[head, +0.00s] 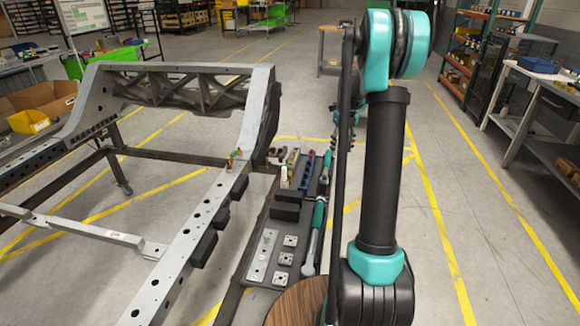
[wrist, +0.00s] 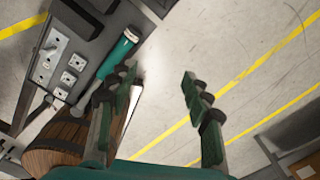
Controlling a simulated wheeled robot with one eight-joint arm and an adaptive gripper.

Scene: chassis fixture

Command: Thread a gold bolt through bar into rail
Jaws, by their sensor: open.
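The grey chassis rail (head: 207,212), with a row of holes, runs from the bottom up to the raised end of the frame in the head view. A pale cross bar (head: 85,233) reaches the rail's inner side from the left. Small gold-coloured pieces (head: 235,157) stand on the rail near its upper bend; they are too small to identify surely as bolts. My gripper (wrist: 158,78) is open in the wrist view, with bare floor between its fingers and nothing held. In the head view my arm blocks much of the right middle, and I cannot clearly make out the gripper.
A dark tray (head: 252,284) beside the rail carries drilled metal plates (head: 262,255), black blocks and a teal-handled wrench (head: 318,216), also in the wrist view (wrist: 118,52). A round wooden piece (head: 295,304) is at its near end. Floor on the right is open; a workbench (head: 530,115) stands beyond.

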